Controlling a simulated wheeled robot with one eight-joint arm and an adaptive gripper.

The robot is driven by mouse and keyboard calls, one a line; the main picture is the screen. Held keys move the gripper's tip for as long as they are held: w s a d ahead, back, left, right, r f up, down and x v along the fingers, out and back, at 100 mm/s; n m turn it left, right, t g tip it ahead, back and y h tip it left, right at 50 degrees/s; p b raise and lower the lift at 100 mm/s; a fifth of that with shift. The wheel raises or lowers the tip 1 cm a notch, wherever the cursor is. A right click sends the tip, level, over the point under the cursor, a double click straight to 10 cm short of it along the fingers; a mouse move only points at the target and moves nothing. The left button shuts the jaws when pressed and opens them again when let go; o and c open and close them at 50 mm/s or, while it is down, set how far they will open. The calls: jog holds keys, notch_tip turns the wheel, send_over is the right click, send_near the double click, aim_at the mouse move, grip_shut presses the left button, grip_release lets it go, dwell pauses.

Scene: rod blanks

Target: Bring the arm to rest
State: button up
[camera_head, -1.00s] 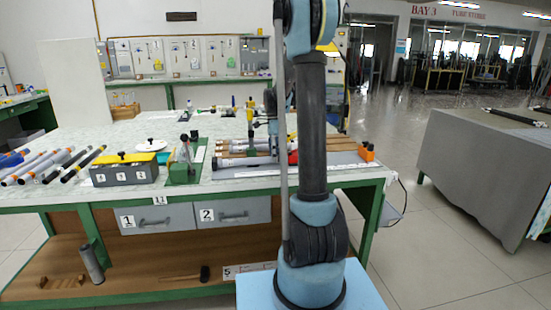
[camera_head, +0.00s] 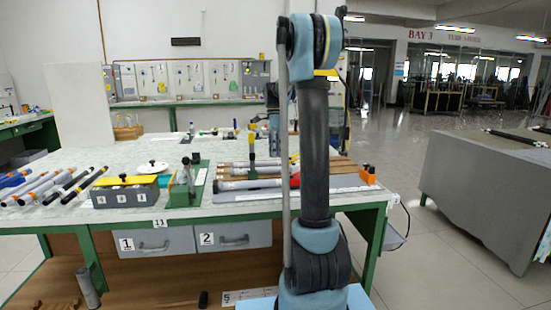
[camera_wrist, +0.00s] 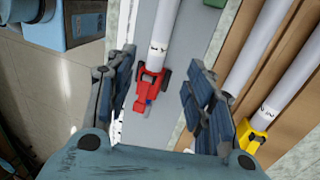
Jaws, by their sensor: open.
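My gripper (camera_wrist: 160,85) is open in the wrist view, with one jaw at each side of the picture's middle. A red clamp-like piece (camera_wrist: 152,92) at the end of a pale rod (camera_wrist: 163,35) shows between the jaws. I cannot tell how far below the jaws it lies, but nothing is seen gripped. In the head view my arm (camera_head: 315,150) stands upright in front of the workbench (camera_head: 130,220), bent at the top. It hides part of the bench's right side, and my gripper is not clear there.
Further pale rods lie on brown boards (camera_wrist: 235,85), one with a yellow piece (camera_wrist: 252,136). The bench holds a grey box with yellow top (camera_head: 125,190), a green fixture (camera_head: 187,187) and loose rods (camera_head: 35,188). A grey-covered table (camera_head: 480,190) stands right, with open floor between.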

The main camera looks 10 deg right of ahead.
jog(key=s+f+n+t, duration=0.15)
jog(key=s+n, duration=0.75)
jog(key=s, duration=1.2)
jog(key=s+f+n+t, duration=0.3)
jog(key=s+f+n, duration=0.6)
jog(key=s+f, duration=0.5)
jog(key=s, duration=0.3)
jog(key=shift+f+t, duration=0.2)
jog(key=shift+t, duration=0.15)
